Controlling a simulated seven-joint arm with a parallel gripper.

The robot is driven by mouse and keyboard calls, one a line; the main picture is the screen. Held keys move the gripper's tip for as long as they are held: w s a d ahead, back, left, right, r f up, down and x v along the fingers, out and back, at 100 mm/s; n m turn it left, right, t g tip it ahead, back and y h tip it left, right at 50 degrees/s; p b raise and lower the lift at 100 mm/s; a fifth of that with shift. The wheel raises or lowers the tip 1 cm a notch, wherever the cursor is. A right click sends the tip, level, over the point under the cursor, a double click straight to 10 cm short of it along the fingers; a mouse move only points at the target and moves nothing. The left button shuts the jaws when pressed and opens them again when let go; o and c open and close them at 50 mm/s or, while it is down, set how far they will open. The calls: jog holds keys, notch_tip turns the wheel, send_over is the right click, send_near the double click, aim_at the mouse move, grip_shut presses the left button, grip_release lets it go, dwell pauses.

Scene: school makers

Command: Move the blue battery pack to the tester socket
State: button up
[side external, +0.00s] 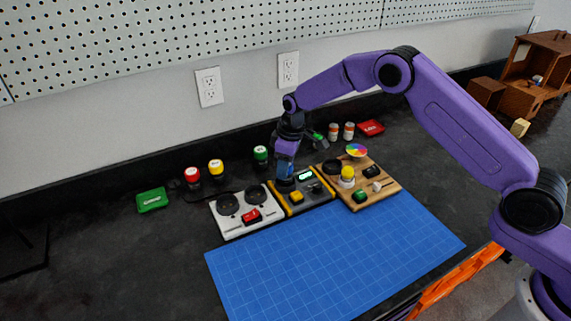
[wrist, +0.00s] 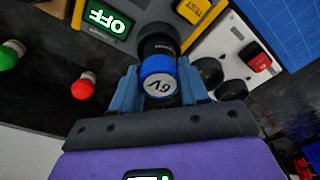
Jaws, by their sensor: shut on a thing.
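The blue battery pack (wrist: 158,82) has a round blue cap marked 6V and a black body. My gripper (wrist: 158,66) is shut on it, with one blue finger on each side. In the side view my gripper (side external: 285,165) points down over the left end of the tester (side external: 318,198), a dark unit with yellow edges. The tester also shows in the wrist view (wrist: 78,14), with a lit OFF display and a yellow TEST button. The pack's lower end is at a dark round place on the tester. I cannot tell whether it is seated; the socket is hidden.
A pale panel (side external: 231,231) with two dark round sockets and a red switch is left of the tester. A wooden board (side external: 391,188) with several parts is to the right. Red (side external: 192,174), yellow (side external: 216,167) and green (side external: 260,154) capped packs stand behind. The blue mat (side external: 320,260) is clear.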

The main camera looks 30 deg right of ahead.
jog(key=shift+f, duration=0.5)
jog(key=o, duration=0.9)
jog(key=shift+s+d+r, duration=0.15)
jog(key=shift+r, duration=1.55)
jog(key=shift+s+d+r, duration=0.15)
jog(key=shift+r, duration=1.6)
jog(key=shift+s+d+r, duration=0.15)
jog(key=shift+r, duration=1.9)
jog(key=shift+s, duration=0.1)
